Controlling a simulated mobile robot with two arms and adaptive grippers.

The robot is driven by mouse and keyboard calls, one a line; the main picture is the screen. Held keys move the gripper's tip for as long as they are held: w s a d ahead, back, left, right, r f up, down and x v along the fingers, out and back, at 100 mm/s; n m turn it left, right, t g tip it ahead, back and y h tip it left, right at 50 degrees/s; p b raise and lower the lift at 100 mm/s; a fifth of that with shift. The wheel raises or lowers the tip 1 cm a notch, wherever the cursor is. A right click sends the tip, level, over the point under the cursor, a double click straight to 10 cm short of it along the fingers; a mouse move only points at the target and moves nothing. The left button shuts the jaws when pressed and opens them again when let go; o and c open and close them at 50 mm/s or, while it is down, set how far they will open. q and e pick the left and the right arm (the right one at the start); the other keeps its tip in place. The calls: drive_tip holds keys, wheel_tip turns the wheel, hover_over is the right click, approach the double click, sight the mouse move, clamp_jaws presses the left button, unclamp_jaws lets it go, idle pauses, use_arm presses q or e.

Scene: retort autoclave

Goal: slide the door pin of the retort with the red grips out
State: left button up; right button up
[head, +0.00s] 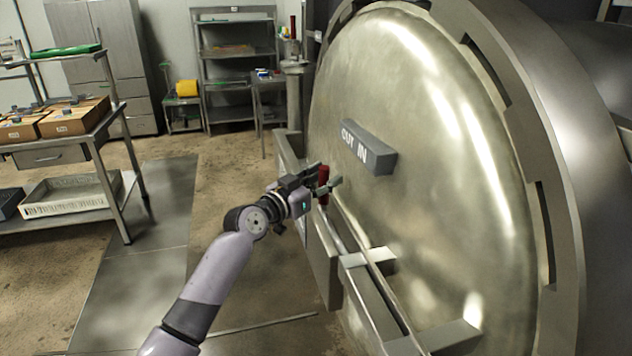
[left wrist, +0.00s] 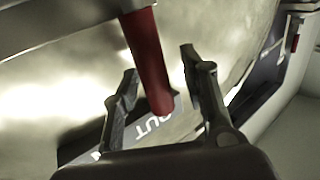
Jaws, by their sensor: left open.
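The retort's large round metal door (head: 420,120) fills the right of the head view. A red grip (head: 323,184) stands at the end of a bar low on the door's left side. My left gripper (head: 328,179) is at this red grip, its fingers spread. In the left wrist view the red grip (left wrist: 148,62) reaches down between the two open fingers of the gripper (left wrist: 158,88). I cannot tell whether a finger touches it. The pin itself is hard to tell from the bars. My right gripper is out of view.
A grey block lettered "OUT IN" (head: 368,147) juts from the door just above the gripper. Metal brackets (head: 367,257) stick out below. A shelf cart (head: 110,130) with boxes stands at the left, with open floor between.

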use_arm(q)
drive_tip(key=v, duration=1.2)
drive_tip(key=shift+w+a, duration=0.1)
